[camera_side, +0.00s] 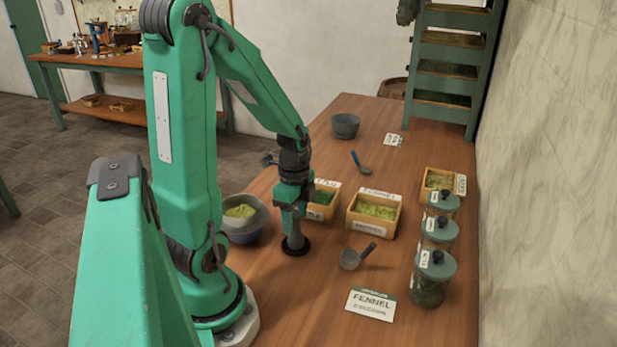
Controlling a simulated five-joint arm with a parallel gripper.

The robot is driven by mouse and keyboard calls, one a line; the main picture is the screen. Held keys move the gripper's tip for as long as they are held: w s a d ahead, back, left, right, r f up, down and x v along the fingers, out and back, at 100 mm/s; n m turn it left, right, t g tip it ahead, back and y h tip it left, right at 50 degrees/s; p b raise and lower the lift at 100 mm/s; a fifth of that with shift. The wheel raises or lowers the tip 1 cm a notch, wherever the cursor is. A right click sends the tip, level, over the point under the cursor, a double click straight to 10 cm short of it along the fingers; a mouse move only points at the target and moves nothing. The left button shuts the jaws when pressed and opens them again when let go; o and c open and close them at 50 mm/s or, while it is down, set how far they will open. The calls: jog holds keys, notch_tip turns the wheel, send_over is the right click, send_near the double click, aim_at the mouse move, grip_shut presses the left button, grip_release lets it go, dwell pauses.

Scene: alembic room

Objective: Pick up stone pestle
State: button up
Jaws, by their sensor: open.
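My gripper (291,207) points down over the left part of the wooden table, at the end of the green arm. Directly below it stands an upright grey shaft with a wide dark round foot (295,245); it looks like the stone pestle, but I cannot be sure. Its top is hidden at the jaws, and I cannot tell whether they touch it. The fingers are small and hard to make out; the jaws are open. A grey bowl, perhaps the mortar (345,126), stands empty-looking at the back of the table.
A bowl of green herbs (240,212) is left of the gripper. Herb boxes (372,229) (319,212) stand close behind and right. A grey scoop (350,260), a fennel card (370,305) and lidded jars (434,290) are to the right. The front table is mostly bare.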

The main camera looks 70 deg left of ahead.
dwell(0.5)
grip_shut()
jog(key=shift+r, duration=0.15)
jog(key=shift+r, duration=0.85)
notch_tip(320, 180, up, 2)
jog(key=d+r, duration=0.7)
jog(key=d, duration=0.4)
jog(key=shift+w+d, duration=0.2)
jog(key=shift+d, duration=0.15)
jog(key=shift+a, duration=0.15)
